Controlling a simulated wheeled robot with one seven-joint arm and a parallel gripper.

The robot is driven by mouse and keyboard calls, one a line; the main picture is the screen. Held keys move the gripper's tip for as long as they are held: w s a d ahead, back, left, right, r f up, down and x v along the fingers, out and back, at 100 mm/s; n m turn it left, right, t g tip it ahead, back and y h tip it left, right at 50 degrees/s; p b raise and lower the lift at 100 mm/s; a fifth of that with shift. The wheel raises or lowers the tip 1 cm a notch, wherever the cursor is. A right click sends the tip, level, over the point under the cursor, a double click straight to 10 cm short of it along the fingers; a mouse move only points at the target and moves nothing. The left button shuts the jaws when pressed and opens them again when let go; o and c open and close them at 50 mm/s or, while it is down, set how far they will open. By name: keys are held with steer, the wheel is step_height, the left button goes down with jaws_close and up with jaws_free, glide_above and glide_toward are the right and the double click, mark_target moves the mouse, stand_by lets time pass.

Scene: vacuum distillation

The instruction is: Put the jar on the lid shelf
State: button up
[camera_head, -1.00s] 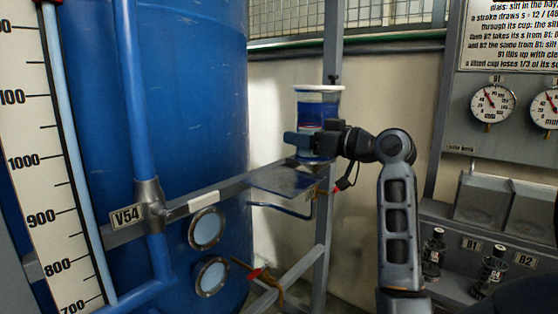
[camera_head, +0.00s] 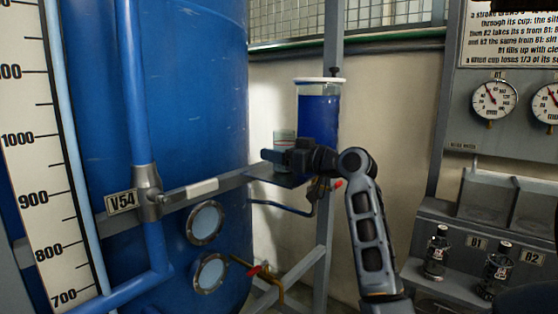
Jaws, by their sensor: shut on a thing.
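My gripper (camera_head: 283,158) is shut on a small, pale, see-through jar (camera_head: 285,137). The jar's upper part shows above the fingers, and its lower part is hidden behind them. The jar looks upright. A small dark flat shelf (camera_head: 262,175) sticks out by the rail, just under my gripper; it may be the lid shelf. I cannot tell whether the jar touches it.
A tall glass cylinder (camera_head: 318,115) of blue liquid with a white rim stands right behind my gripper, near a grey post (camera_head: 334,40). A large blue tank (camera_head: 195,90) is at left. A red-handled valve (camera_head: 338,184) sits below the cylinder.

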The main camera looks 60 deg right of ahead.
steer(key=shift+f, duration=0.15)
steer(key=o, duration=1.2)
steer(key=shift+r, duration=0.2)
steer(key=b+v, duration=0.1)
steer(key=v, duration=1.1)
steer(key=shift+s+b, duration=0.1)
steer(key=shift+b, duration=0.3)
